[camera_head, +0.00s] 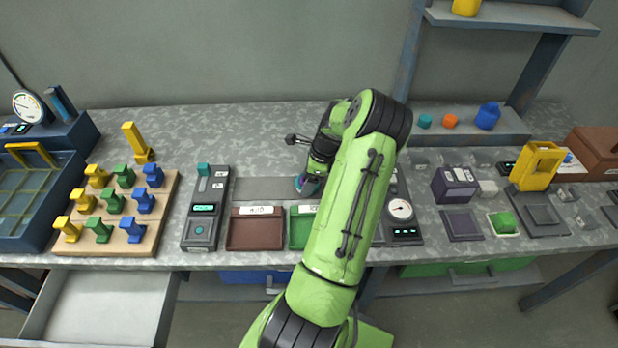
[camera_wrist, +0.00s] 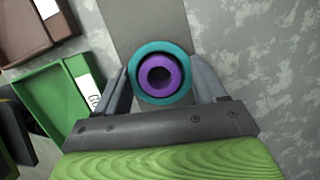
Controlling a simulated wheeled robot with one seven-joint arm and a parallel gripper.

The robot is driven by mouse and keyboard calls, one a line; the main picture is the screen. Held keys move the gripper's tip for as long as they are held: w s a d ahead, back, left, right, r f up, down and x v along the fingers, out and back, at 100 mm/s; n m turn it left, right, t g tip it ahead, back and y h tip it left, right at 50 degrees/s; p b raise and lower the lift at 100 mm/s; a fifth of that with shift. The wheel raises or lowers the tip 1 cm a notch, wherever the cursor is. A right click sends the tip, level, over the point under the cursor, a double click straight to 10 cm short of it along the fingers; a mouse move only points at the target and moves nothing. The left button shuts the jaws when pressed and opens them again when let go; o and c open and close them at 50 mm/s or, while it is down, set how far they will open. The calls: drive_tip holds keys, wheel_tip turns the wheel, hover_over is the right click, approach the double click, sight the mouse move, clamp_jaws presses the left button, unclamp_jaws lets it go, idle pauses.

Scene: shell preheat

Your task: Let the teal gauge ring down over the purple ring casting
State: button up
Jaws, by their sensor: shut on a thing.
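The teal gauge ring (camera_wrist: 160,52) is between the two fingers of my gripper (camera_wrist: 162,88) in the wrist view, and the gripper is shut on it. The purple ring casting (camera_wrist: 177,72) shows inside the teal ring's opening, with a dark hole in its middle. The two look nearly concentric from above. How far down the teal ring is over the casting cannot be told. In the head view, the teal ring and a bit of purple (camera_head: 306,184) show small under my gripper (camera_head: 307,178), largely hidden by my arm.
A grey strip (camera_wrist: 143,22) runs under the rings. A green tray (camera_wrist: 52,100) and a brown tray (camera_wrist: 28,28) lie close by on the left.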

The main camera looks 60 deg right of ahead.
drive_tip(key=o, duration=1.2)
drive_tip(key=p+v, duration=0.3)
drive_tip(key=v, duration=1.2)
drive_tip(key=shift+s+r, duration=0.15)
drive_tip(key=shift+r, duration=0.25)
